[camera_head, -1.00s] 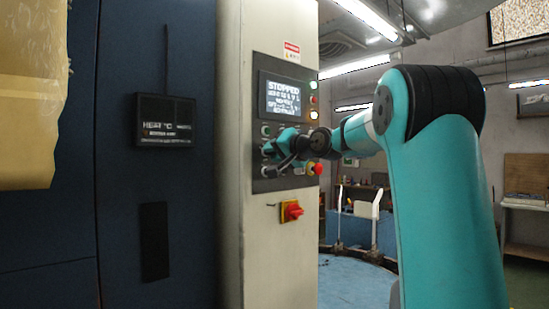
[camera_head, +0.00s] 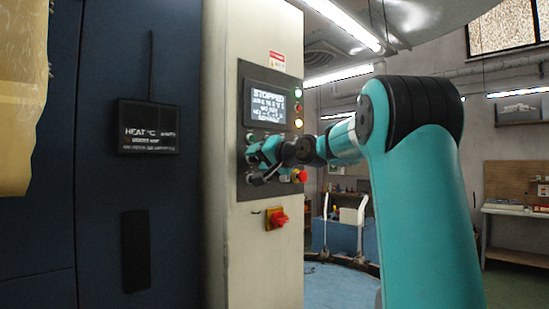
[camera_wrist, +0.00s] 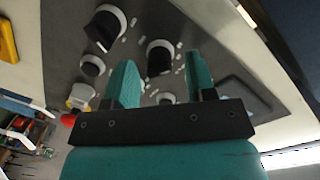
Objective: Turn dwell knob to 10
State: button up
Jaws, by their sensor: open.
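The grey control panel (camera_head: 286,87) carries a lit screen reading STOPPED, with knobs and buttons below it. My gripper (camera_head: 256,156) is at these controls in the head view and hides some of them. In the wrist view, my gripper (camera_wrist: 160,64) is open, with two teal fingers pointing at the panel. A black knob with a white rim (camera_wrist: 159,58) shows between the fingertips, with space on both sides.
A red mushroom button (camera_head: 300,175) is right of my gripper on the panel. A red rotary switch (camera_head: 277,218) on a yellow plate is below. A dark heat display (camera_head: 148,127) hangs on the blue cabinet (camera_head: 178,240) to the left.

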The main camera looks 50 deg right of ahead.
jog(key=s+r+b, duration=0.1)
jog(key=s+b, duration=0.3)
jog(key=s, duration=1.3)
jog(key=shift+a+r, duration=0.15)
jog(key=shift+a, duration=0.3)
jog(key=w+a+f+n+g+y, duration=0.35)
jog(key=w+a+f, duration=0.25)
jog(key=a+f, duration=0.45)
jog(key=s+a+f+n+g+y, duration=0.1)
jog(key=a+f+n+g+y, duration=0.15)
jog(key=a+f, duration=0.45)
jog(key=s+a+f+n+g+y, duration=0.1)
jog(key=a+f+n+g, duration=0.2)
jog(key=a, duration=0.7)
jog(key=s+a+f+n+g+h, duration=0.1)
jog(key=s+a+f+n+g, duration=0.2)
jog(key=s+f, duration=0.4)
jog(key=s+a+f+n+g, duration=0.4)
jog(key=s+a+f+g, duration=0.1)
jog(key=s, duration=0.5)
jog(key=a+f, duration=0.1)
jog(key=a, duration=0.1)
jog(key=shift+s+a+f+h, duration=0.25)
jog(key=shift+a+f+h, duration=0.05)
jog(key=shift+f+h, duration=0.1)
